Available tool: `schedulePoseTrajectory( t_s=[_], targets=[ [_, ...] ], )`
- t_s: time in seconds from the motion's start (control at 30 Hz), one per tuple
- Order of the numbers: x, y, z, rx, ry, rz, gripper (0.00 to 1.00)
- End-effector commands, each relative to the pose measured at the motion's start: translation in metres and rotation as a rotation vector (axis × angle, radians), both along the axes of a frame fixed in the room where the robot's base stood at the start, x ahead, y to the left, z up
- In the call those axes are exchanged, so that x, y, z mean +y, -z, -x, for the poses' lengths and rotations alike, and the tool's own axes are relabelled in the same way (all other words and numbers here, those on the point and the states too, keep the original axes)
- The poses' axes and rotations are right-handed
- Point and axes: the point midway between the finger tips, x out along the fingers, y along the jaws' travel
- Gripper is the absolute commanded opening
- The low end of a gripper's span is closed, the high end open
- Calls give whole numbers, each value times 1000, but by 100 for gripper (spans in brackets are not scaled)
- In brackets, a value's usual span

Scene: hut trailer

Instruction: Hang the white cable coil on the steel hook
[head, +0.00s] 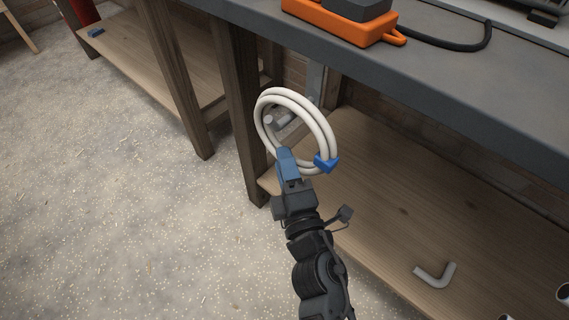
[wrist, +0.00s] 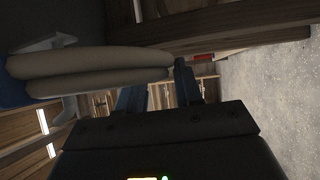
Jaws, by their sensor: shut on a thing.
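The white cable coil (head: 328,128) is a looped ring with a blue tie (head: 327,163) at its lower right. My gripper (head: 286,156), with blue fingers, is shut on the coil's lower left side and holds it up in front of the bench. Through the ring shows a grey metal piece (head: 282,119), apparently the steel hook, near an upright metal strip (head: 316,82). The ring partly hides it, and I cannot tell whether they touch. In the wrist view the coil (wrist: 95,68) runs from the left edge toward the fingers.
The grey bench top (head: 440,62) overhangs at the right, with an orange case (head: 335,24) and a black cable on it. A wooden lower shelf (head: 390,210) carries a grey bent pipe (head: 436,276). Wooden legs (head: 240,110) stand left of the coil.

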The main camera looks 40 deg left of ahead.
Motion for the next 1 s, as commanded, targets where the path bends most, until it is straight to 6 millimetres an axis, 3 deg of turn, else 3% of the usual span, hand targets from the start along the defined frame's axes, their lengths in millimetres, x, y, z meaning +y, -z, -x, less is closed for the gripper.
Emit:
schedulePoseTrajectory(
  t_s=[0.23,0.27,0.57,0.83,1.0],
  targets=[
    [0,-1,0,-1,-1,-2,0],
    [0,-1,0,-1,-1,-2,36],
    [0,0,0,-1,0,-1,65],
    [-1,1,1,1,1,2,65],
    [-16,3,11,2,1,2,65]
  ],
)
